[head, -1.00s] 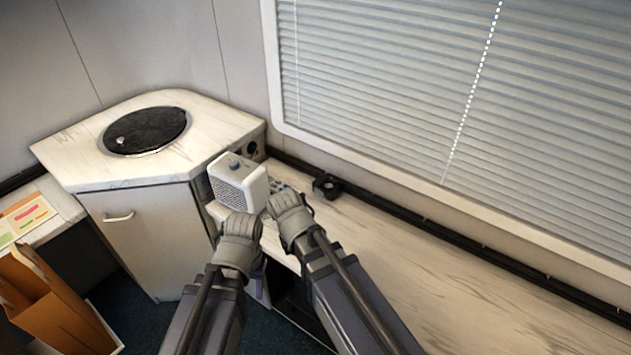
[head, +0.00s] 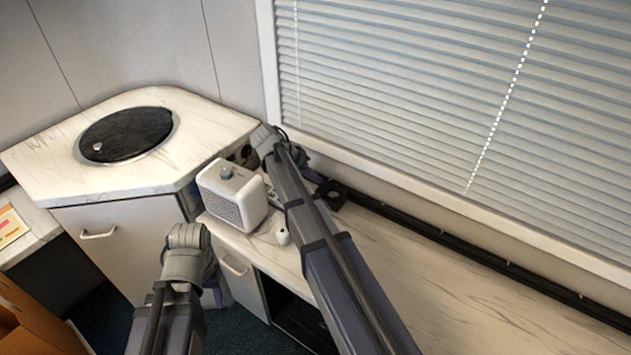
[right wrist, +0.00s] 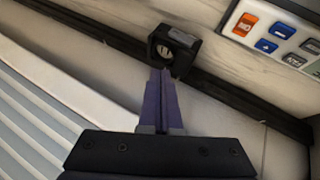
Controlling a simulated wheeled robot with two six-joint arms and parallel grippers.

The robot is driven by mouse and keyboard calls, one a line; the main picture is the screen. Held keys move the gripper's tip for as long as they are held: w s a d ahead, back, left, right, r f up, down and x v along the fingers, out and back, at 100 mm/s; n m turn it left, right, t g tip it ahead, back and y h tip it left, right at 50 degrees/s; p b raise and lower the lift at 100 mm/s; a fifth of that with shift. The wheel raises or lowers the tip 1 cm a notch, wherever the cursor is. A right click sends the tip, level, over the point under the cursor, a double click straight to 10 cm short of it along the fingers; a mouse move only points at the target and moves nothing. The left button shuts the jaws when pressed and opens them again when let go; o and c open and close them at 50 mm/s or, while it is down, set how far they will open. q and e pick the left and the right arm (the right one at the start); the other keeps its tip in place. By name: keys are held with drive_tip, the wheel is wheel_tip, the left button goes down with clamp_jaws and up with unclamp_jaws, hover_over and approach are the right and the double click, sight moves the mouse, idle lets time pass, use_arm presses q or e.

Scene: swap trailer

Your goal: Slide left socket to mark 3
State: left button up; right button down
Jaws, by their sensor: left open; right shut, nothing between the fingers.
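A black box-shaped socket (head: 331,193) sits on the black rail (head: 420,233) along the wall below the blinds. It also shows in the right wrist view (right wrist: 172,50), straight ahead of my right gripper (right wrist: 161,84). The purple fingers are shut with nothing between them; their tips are close to the socket's near side, and I cannot tell whether they touch it. In the head view my right forearm reaches over the counter to the rail's far end, with its fingertips hidden. My left gripper (head: 213,291) hangs open and empty in front of the counter. No numbered marks are readable.
A white heater-like box (head: 232,196) stands on the counter (head: 420,290) beside my right arm, with a small white object (head: 283,237) near it. A corner cabinet (head: 60,165) is at the left.

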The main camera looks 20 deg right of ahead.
sight(337, 196)
drive_tip(key=b+x, duration=0.6)
drive_tip(key=x, duration=0.2)
drive_tip(key=shift+a, duration=0.15)
drive_tip(key=shift+d+f+b, duration=0.4)
drive_tip(key=shift+d+f, duration=0.05)
drive_tip(key=shift+s, duration=0.15)
drive_tip(key=s+d, duration=0.2)
drive_tip(key=s, duration=0.2)
drive_tip(key=s+d, duration=0.3)
drive_tip(key=s, duration=0.2)
drive_tip(key=s+d, duration=0.3)
drive_tip(key=s, duration=0.2)
drive_tip(key=shift+s+d, duration=0.15)
drive_tip(key=shift+d, duration=0.1)
drive_tip(key=shift+r, duration=0.15)
